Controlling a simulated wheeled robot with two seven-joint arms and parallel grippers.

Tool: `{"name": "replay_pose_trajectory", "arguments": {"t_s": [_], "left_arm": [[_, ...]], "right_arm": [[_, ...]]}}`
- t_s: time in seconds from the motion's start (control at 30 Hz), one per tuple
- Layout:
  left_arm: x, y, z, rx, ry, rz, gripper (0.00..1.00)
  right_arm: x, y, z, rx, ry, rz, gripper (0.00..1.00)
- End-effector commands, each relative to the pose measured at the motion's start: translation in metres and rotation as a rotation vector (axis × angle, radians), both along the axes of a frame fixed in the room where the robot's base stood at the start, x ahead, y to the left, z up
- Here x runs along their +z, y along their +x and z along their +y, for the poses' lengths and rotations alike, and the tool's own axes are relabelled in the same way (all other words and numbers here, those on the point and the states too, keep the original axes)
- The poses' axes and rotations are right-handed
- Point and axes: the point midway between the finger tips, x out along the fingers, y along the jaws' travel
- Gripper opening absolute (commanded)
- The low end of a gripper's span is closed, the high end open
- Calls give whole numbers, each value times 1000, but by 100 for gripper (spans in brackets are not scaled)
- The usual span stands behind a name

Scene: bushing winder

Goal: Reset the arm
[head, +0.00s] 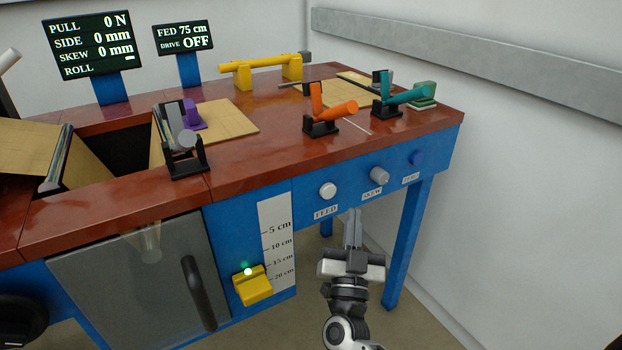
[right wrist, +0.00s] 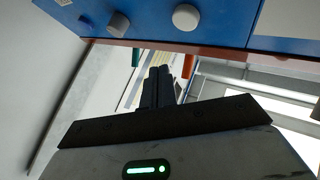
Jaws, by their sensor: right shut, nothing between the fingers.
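My right gripper (head: 352,230) is shut and empty. In the head view it points up in front of the blue bench front, just below the white FEED button (head: 327,190) and the grey SKEW knob (head: 379,175). In the right wrist view the closed fingers (right wrist: 158,85) show dark in the middle, with the FEED button (right wrist: 186,17) and SKEW knob (right wrist: 118,24) above them. The fingers look apart from both controls. My left gripper is not in view.
The bench (head: 240,193) has a brown top with an orange lever (head: 335,110), a teal lever (head: 405,97) and a yellow bar (head: 265,63). A yellow slider (head: 253,287) and a grey door with a black handle (head: 199,292) are at the front. Floor right of the bench is clear.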

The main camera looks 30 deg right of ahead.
Motion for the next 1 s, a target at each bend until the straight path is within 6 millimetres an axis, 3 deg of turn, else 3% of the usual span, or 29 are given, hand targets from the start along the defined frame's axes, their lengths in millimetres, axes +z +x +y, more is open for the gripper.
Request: {"name": "replay_pose_trajectory", "arguments": {"t_s": [0.23,0.37,0.5,0.63,0.8,1.0], "left_arm": [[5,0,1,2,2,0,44],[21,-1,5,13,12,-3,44],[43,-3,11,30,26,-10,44],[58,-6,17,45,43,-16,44],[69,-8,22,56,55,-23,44],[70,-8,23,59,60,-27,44]], "right_arm": [[4,-1,8,50,-9,21,0],[10,-7,46,266,-39,133,0],[0,-38,107,575,-55,400,0],[-21,-85,143,752,-33,704,0],[-41,-140,154,809,13,1006,0],[-50,-161,153,803,36,1121,0]]}}
